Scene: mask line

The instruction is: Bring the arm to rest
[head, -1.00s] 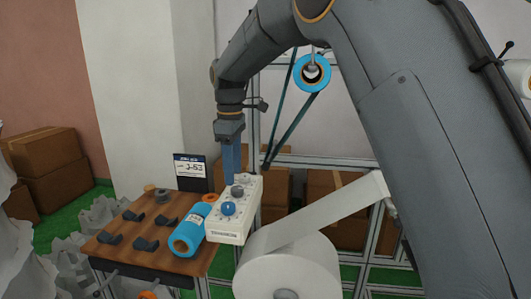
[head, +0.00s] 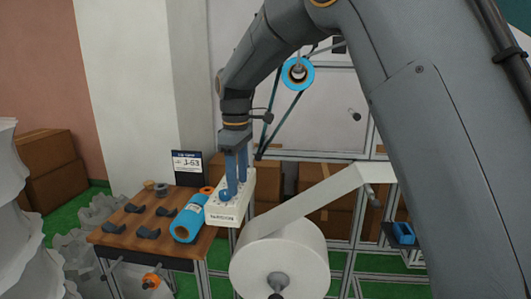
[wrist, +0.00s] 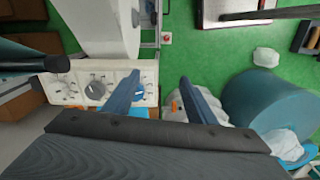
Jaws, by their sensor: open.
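My gripper (head: 236,188) points down at the end of my arm, with its two blue fingers apart and nothing between them. In the head view its fingers cover part of the white control box (head: 225,214). In the wrist view the gripper (wrist: 158,78) is open, and the box's dial panel (wrist: 70,84) lies to the left, partly behind the left finger. A large dark dial (wrist: 95,91) shows beside that finger. I cannot tell whether a finger touches the box.
A wooden table (head: 130,238) carries dark clips, a blue roll (head: 188,222) and a sign (head: 188,166). A large white roll (head: 250,255) with its web stands right of the control box. A blue belt pulley (head: 298,74) is behind my arm.

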